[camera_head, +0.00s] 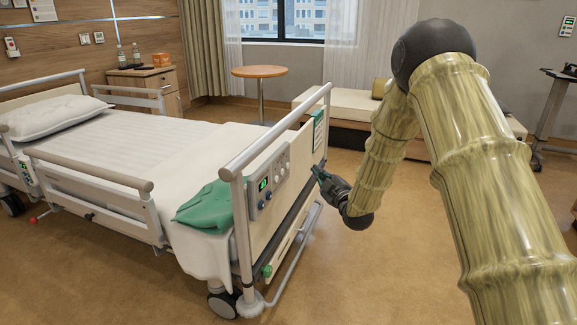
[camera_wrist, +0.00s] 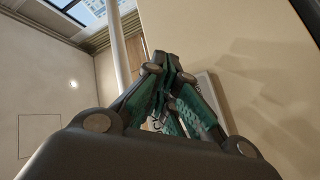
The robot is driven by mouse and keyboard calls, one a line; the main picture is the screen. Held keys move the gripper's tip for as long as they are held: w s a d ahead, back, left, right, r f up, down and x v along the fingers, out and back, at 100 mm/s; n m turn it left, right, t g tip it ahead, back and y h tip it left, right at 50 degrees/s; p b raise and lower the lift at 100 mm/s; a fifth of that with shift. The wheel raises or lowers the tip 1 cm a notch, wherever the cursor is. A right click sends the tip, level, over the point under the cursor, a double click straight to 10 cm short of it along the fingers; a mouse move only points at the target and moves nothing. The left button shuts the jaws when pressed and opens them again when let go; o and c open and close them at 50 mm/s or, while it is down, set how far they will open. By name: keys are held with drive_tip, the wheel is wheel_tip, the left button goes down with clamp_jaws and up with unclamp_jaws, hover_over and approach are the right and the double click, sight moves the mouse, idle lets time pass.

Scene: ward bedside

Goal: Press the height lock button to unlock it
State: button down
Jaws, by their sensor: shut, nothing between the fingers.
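My gripper (camera_head: 317,169) is to the right of the panel, close to the outer face of the footboard; contact cannot be told. In the wrist view my gripper (camera_wrist: 172,62) has its green-padded fingers together and empty. A beige surface (camera_wrist: 235,40) fills the right of that view, and a pale panel edge is partly hidden behind the fingers.
A green cloth (camera_head: 205,207) lies on the bed's foot end beside the panel. A green-and-white card (camera_head: 319,128) is on the footboard near my gripper. A metal end rail (camera_head: 275,132) runs above the panel. A round table (camera_head: 259,72) and bench stand behind. Floor in front is clear.

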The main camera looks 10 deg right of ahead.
drive_tip(key=s+d+r+p, duration=0.1)
drive_tip(key=s+d, duration=0.2)
drive_tip(key=d, duration=0.2)
drive_tip(key=shift+s+d+r+p, duration=0.15)
drive_tip(key=shift+s+r+p, duration=0.15)
drive_tip(key=shift+p, duration=0.1)
